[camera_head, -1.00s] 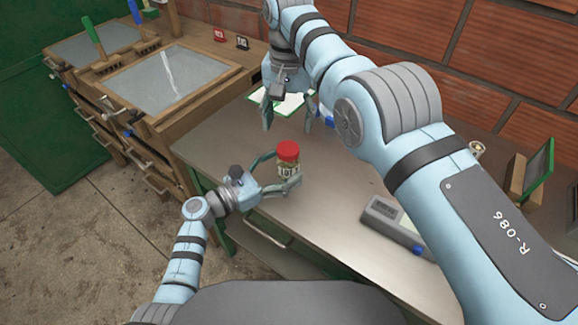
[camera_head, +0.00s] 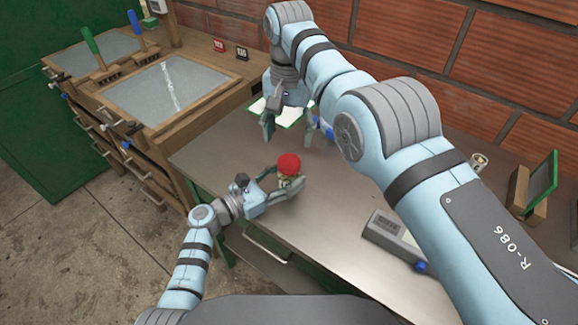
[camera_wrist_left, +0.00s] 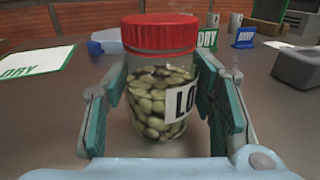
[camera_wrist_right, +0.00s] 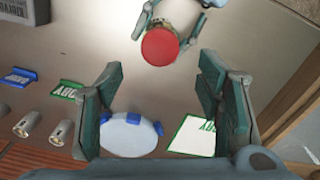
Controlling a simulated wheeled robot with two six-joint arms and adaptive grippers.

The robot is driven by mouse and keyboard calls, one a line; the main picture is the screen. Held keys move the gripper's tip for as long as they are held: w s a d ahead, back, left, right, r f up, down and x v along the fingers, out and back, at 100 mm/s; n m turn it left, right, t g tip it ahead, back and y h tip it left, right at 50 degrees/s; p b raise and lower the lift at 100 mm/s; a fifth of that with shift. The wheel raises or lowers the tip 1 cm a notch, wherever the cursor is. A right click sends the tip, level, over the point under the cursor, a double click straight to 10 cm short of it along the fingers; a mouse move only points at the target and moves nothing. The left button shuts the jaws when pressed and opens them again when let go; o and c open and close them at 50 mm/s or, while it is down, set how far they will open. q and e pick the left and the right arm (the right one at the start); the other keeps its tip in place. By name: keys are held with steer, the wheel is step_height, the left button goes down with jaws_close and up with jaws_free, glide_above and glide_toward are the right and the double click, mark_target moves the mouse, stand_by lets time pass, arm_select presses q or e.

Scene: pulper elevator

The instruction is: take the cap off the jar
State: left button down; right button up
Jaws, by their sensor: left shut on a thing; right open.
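The jar (camera_wrist_left: 160,98) is clear, holds pale beans and has a white label with part of a word showing. Its red cap (camera_head: 289,164) is on top, and the cap also shows in the left wrist view (camera_wrist_left: 159,32) and the right wrist view (camera_wrist_right: 160,47). My left gripper (camera_head: 288,186) is shut around the jar's body below the cap, and the jar stands roughly upright. My right gripper (camera_head: 290,135) is open and empty, beyond the jar and apart from it. In the right wrist view its fingers (camera_wrist_right: 163,105) point toward the table, with the cap ahead of them.
A white dish with blue clips (camera_wrist_right: 128,133) and a green-edged card (camera_wrist_right: 193,134) lie under my right gripper. A grey device (camera_head: 393,236) sits at the table's right front. A framed green panel (camera_head: 540,180) stands further right. Wooden screen trays (camera_head: 165,85) are at left.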

mark_target(289, 162)
arm_select(q)
steer(key=shift+f, duration=0.2)
arm_select(e)
steer(key=m, duration=0.5)
steer(key=shift+m, duration=0.3)
steer(key=m, duration=0.9)
arm_select(q)
steer(key=shift+s+f, duration=0.1)
arm_select(e)
steer(key=shift+f+m, duration=0.15)
steer(key=shift+m, duration=1.05)
step_height(289, 162, down, 8)
steer(key=shift+r, duration=0.15)
steer(key=shift+c, duration=0.4)
